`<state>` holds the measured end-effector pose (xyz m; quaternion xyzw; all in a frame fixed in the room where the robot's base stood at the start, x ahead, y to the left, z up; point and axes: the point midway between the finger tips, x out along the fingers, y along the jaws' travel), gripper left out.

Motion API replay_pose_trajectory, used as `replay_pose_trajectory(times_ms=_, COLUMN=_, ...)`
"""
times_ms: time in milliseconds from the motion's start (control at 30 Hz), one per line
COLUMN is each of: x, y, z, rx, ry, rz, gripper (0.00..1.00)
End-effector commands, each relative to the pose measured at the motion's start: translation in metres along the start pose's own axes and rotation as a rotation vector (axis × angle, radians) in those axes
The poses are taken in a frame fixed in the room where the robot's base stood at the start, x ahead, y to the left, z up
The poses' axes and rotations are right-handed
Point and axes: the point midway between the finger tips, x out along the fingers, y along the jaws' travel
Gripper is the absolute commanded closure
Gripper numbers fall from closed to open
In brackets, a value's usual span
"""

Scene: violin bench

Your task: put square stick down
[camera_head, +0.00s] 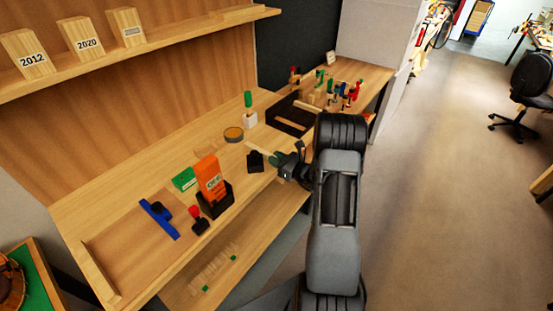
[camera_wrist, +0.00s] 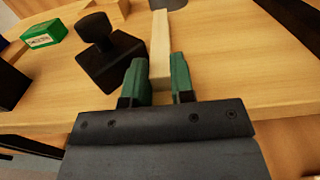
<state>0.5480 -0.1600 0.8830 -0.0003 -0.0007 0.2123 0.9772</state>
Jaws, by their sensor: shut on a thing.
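My gripper (camera_wrist: 161,84) has its two green fingers shut on the square stick (camera_wrist: 160,42), a pale, long wooden piece. The stick points away from the gripper over the wooden bench (camera_wrist: 225,75) in the wrist view. I cannot tell whether it touches the bench top. In the head view my gripper (camera_head: 276,168) is at the front edge of the bench, and the stick shows only slightly beside it.
A black stamp-like block (camera_wrist: 108,52) is close left of the gripper. A green box (camera_wrist: 43,34) lies farther left. An orange box (camera_head: 210,178) stands in a black holder. A dark tray (camera_head: 292,117) lies beyond the gripper. Bench room lies right of the stick.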

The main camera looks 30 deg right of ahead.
Motion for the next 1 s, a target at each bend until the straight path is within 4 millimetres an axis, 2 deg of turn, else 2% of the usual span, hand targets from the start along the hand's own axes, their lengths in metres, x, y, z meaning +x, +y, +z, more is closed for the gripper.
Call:
replay_pose_trajectory(times_ms=100, x=0.000, y=0.000, z=-0.005, rx=0.000, ry=0.000, rz=0.000, gripper=1.00)
replay_pose_trajectory(times_ms=133, x=0.000, y=0.000, z=-0.004, rx=0.000, ry=0.000, rz=0.000, gripper=0.77)
replay_pose_trajectory(times_ms=400, x=0.000, y=0.000, z=-0.003, rx=0.001, ry=0.001, rz=0.000, gripper=0.52)
replay_pose_trajectory(times_ms=733, x=0.000, y=0.000, z=0.004, rx=0.000, ry=0.000, rz=0.000, gripper=0.52)
replay_pose_trajectory(times_ms=867, x=-0.021, y=-0.001, z=-0.001, rx=0.001, ry=0.002, rz=-0.005, gripper=0.52)
replay_pose_trajectory(times_ms=1000, x=-0.049, y=-0.001, z=-0.002, rx=0.001, ry=0.002, rz=-0.005, gripper=0.52)
